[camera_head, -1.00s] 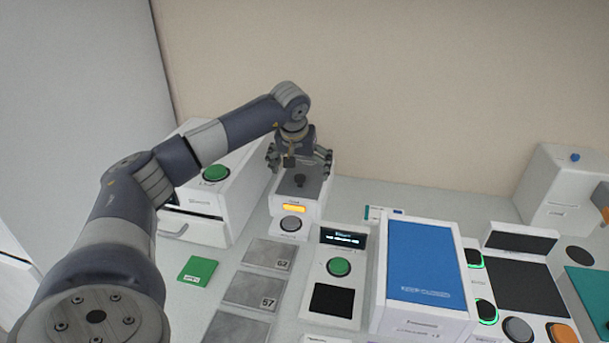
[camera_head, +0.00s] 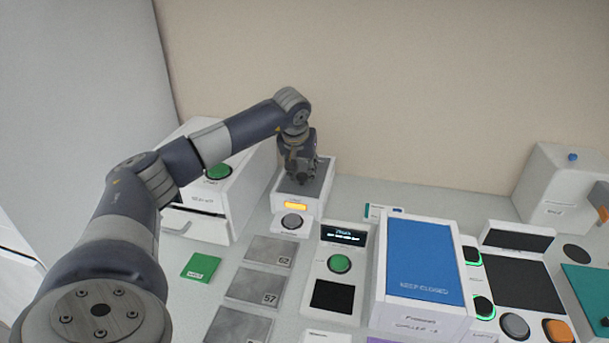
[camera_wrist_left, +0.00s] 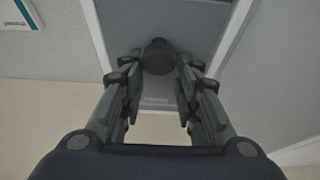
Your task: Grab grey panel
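The grey panel (camera_head: 318,186) is a dark grey plate with a dark round knob, set in the top of a white box at the back. The panel fills the upper middle of the left wrist view (camera_wrist_left: 200,22), with its knob (camera_wrist_left: 158,57) between the fingers. The panel still sits in the box. The gripper hides the knob in the head view. My right gripper is not in view.
The white box has a lit orange display and a dark button (camera_head: 291,221) in front. A white drawer unit with a green button (camera_head: 217,171) stands close on the left. Numbered grey plates (camera_head: 257,287) and a blue-topped box (camera_head: 424,262) lie nearer. The wall is behind.

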